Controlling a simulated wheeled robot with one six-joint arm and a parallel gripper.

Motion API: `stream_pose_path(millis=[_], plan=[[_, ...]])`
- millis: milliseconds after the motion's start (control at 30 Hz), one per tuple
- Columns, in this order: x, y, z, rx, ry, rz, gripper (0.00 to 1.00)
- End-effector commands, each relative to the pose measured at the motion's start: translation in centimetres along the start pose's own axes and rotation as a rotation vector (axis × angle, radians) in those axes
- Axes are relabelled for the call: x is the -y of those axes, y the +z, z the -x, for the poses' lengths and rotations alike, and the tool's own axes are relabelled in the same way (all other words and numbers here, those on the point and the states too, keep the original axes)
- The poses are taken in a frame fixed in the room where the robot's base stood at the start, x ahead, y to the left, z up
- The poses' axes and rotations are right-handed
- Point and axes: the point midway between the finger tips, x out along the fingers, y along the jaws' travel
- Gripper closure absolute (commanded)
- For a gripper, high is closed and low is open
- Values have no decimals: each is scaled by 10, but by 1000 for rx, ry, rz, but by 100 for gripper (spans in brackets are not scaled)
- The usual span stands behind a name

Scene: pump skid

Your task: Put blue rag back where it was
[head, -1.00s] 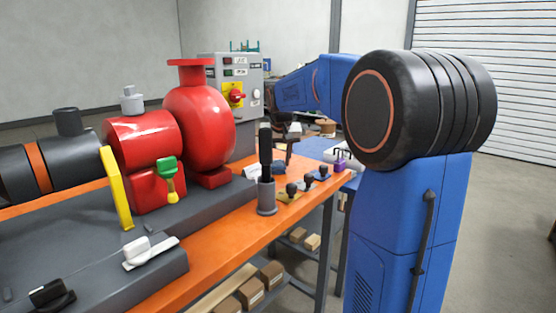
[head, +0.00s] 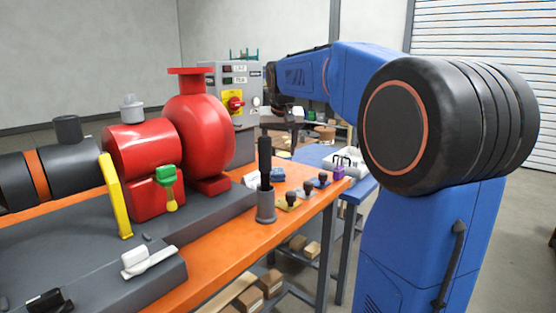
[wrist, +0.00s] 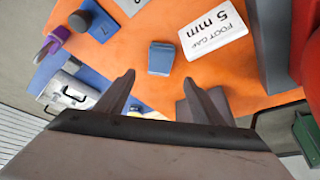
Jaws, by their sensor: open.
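A small dark blue folded piece, which looks like the blue rag (head: 278,174), lies on the orange bench top, near its far end. In the wrist view the blue rag (wrist: 161,58) lies just beyond and between my fingertips, beside a white card marked "FOOT GAP 5 mm" (wrist: 213,35). My gripper (wrist: 158,86) is open with nothing between its fingers. In the head view my gripper (head: 284,123) hangs above the far end of the bench, above the rag and apart from it.
A grey cup with a black rod (head: 265,205) and several knobbed pieces (head: 308,190) stand along the bench edge. The red pump (head: 198,135) rises to the left. A blue table (head: 318,155) with a white case (head: 347,160) stands behind. A grey control box (head: 232,90) stands beyond.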

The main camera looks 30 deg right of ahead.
Motion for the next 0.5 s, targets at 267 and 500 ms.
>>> stream_pose_path(millis=[267, 500], plan=[[0, 0, 30, -1, 0, 0, 38], [0, 0, 33, 1, 0, 0, 38]])
